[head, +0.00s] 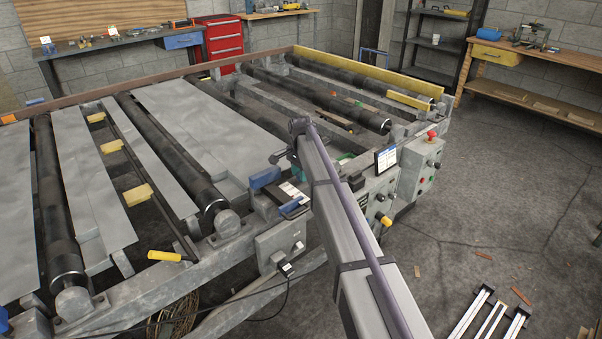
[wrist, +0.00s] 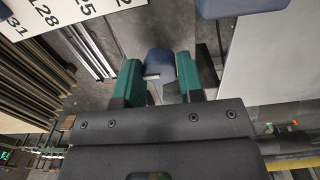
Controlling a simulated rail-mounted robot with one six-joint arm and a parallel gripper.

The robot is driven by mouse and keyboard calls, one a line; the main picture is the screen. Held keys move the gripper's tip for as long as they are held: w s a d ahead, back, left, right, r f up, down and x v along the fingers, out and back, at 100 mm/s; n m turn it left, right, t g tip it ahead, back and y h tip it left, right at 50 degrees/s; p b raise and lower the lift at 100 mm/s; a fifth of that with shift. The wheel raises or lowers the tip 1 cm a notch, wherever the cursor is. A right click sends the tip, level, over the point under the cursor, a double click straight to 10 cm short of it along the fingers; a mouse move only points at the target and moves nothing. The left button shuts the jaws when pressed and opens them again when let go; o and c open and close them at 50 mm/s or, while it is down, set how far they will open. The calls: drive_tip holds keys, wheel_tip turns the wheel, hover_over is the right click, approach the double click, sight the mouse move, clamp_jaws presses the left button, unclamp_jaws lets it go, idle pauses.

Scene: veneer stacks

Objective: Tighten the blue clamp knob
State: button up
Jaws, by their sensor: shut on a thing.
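In the wrist view a blue clamp knob (wrist: 160,64) sits between the two green fingertips of my gripper (wrist: 163,82). My gripper is shut on it, with one finger on each side. The lower part of the knob and its stem are hidden by the gripper body. In the head view my arm crosses the front rail of the machine, and the fingertips and the held knob cannot be made out clearly. A blue block (head: 265,177) and a smaller blue part (head: 295,207) show left of my arm by a dark plate with a white label.
The roller frame carries grey sheets (head: 210,115) and yellow blocks (head: 138,194). A control box with a red button (head: 431,134) and a small screen (head: 386,159) stand close right of my arm. A numbered scale (wrist: 50,25) shows in the wrist view.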

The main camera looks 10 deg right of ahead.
drive_tip(key=o, duration=0.9)
wheel_tip(320, 180, up, 11)
drive_tip(key=p, duration=1.1)
drive_tip(key=shift+f, duration=0.1)
